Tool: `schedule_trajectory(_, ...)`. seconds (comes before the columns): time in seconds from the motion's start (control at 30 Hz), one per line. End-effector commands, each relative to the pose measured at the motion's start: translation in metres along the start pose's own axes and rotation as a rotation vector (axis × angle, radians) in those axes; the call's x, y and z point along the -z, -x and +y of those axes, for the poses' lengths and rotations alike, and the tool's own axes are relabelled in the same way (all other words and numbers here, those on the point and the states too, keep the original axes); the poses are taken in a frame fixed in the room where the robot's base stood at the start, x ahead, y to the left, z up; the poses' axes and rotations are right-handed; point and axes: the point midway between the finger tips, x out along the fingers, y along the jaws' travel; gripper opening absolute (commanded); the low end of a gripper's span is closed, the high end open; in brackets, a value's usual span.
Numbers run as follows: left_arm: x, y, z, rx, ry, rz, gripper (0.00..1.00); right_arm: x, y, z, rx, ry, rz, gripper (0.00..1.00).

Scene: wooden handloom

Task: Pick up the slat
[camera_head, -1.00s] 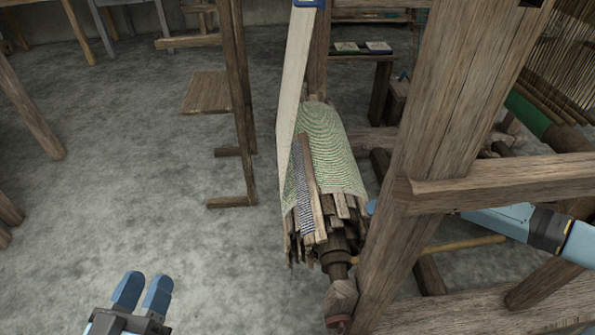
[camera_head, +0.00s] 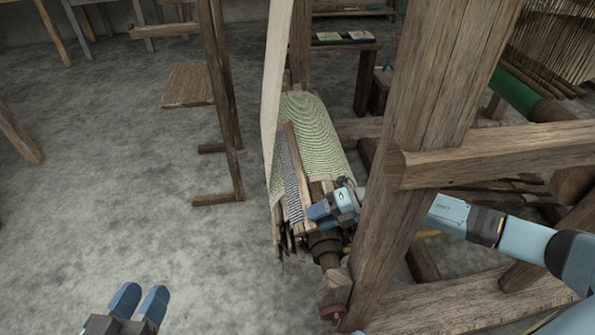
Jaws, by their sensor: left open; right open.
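A narrow wooden slat (camera_head: 298,155) lies lengthwise on the cloth roll (camera_head: 318,130), between its green patterned cloth and a dark-and-white woven strip. Several more wooden strips stick out at the roll's near end. My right gripper (camera_head: 318,212) is open at that near end, beside the slat's lower end, and covers some of the strip ends. I cannot tell whether it touches the slat. My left gripper (camera_head: 139,300) is open and empty at the lower left, over bare floor and well away from the roll.
A thick upright loom post (camera_head: 425,110) stands right of the roll, with my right arm passing behind it. A crossbeam (camera_head: 490,158) joins it. A pale hanging band (camera_head: 277,75) runs down to the roll's left side.

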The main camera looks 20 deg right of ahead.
Motion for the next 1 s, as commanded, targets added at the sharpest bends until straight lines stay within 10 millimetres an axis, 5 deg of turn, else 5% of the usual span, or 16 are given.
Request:
schedule_trajectory(0.33, -0.004, 0.000, 0.000, -0.003, 0.000, -0.018, 0.43, -0.001, -0.009, 0.001, 0.000, 0.000, -0.001, 0.43)
schedule_trajectory(0.53, -0.004, 0.000, 0.000, -0.003, 0.000, -0.018, 0.43, -0.001, -0.009, 0.001, 0.000, 0.000, -0.001, 0.00)
schedule_trajectory(0.83, -0.004, 0.000, 0.000, -0.002, -0.001, -0.018, 0.43, -0.001, -0.008, 0.003, 0.000, 0.001, -0.002, 0.00)
schedule_trajectory(1.0, 0.015, 0.002, 0.003, 0.003, 0.002, 0.032, 0.43, -0.001, 0.003, 0.024, 0.001, 0.004, -0.002, 0.00)
